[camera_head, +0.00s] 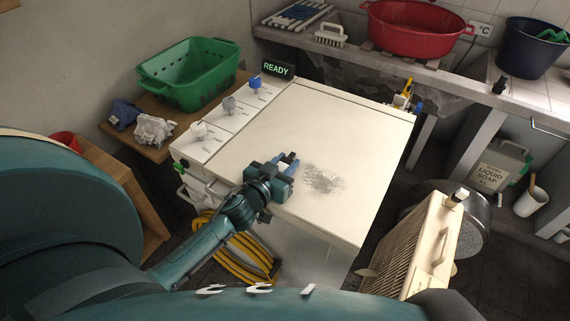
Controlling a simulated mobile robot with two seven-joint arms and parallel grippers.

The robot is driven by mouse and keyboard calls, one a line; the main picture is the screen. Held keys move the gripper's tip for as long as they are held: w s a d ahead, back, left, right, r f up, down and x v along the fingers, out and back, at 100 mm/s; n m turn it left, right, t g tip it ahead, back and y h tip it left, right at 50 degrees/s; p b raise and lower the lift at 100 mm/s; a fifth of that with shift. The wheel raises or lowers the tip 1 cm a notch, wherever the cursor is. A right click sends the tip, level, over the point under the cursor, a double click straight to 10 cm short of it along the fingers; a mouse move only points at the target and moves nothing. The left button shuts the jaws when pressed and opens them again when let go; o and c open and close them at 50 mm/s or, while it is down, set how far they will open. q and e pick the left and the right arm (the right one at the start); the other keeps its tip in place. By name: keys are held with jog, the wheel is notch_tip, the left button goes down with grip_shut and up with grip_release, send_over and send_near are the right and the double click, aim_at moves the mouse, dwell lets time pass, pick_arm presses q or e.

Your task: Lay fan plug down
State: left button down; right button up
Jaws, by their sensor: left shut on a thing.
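My left gripper (286,169) reaches in from the left and is shut just over the front part of the white machine's top (345,125). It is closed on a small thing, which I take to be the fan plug. The plug is mostly hidden by the fingers, and its shape and cord cannot be made out. A beige slatted unit (408,245), perhaps the fan, stands tilted in view at the lower right, apart from the gripper. My right gripper is not in view.
A dark speckled patch (323,180) lies just right of the left gripper; the rest of the top is clear. Knobs and a lit READY display (278,69) line its left and back. A green basin (190,74) stands left. A yellow hose (243,262) hangs below the front edge.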

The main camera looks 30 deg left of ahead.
pick_arm(q)
jog(key=c, duration=1.5)
grip_release()
jog(key=shift+s+f, duration=0.15)
jog(key=shift+f, duration=0.3)
jog(key=shift+c, duration=0.2)
jog(key=o, duration=0.4)
jog(key=shift+d+f, duration=0.1)
jog(key=shift+f, duration=0.1)
jog(key=shift+o, duration=0.2)
jog(key=shift+r+p, duration=0.8)
jog(key=shift+r, duration=0.05)
jog(key=shift+s+f+b, duration=0.25)
jog(key=shift+s+b, duration=0.1)
jog(key=shift+s, duration=0.45)
jog(key=s+r, duration=0.2)
jog(key=s, duration=0.8)
jog(key=shift+a+r+b, duration=0.3)
